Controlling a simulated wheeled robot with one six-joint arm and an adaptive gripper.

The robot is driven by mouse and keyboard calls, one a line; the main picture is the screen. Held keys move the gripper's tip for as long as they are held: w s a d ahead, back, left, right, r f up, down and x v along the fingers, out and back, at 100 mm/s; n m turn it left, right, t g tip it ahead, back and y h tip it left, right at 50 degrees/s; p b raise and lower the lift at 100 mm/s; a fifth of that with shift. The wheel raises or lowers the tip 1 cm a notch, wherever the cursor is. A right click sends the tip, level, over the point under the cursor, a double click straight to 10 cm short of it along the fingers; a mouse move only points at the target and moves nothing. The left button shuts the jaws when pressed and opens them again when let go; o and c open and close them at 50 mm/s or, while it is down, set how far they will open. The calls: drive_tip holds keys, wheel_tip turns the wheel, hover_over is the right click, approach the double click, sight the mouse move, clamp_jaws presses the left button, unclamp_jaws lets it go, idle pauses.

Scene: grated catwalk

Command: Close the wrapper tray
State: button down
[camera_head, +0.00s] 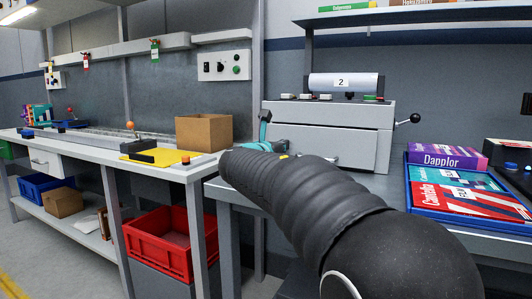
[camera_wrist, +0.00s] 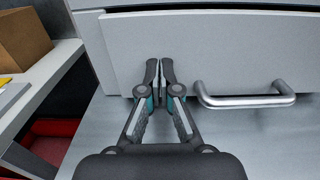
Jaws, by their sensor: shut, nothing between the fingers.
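The wrapper machine (camera_head: 385,125) is a grey box with a roll marked 2 on top, standing on a bench. Its tray front (camera_wrist: 230,40) is a flat light-grey panel that fills the upper part of the wrist view. A bar handle (camera_wrist: 250,100) sticks out from the panel, to the right of my fingers. My gripper (camera_wrist: 160,70) is shut and empty, its fingertips at the panel's left part. Whether they touch it I cannot tell. In the head view my gripper (camera_head: 267,142) is at the machine's left front, and my arm hides part of the tray.
A cardboard box (camera_head: 204,132) stands on the left bench beside a yellow mat (camera_head: 165,157). A blue tray (camera_head: 465,215) with flat boxes lies right of the machine. A crank (camera_head: 408,119) sticks out at the machine's right side. A red crate (camera_head: 172,243) sits below the left bench.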

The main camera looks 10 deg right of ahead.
drive_tip(key=shift+w+d, duration=0.25)
drive_tip(key=shift+d+r, duration=0.1)
drive_tip(key=shift+r, duration=0.05)
drive_tip(key=shift+s, duration=0.1)
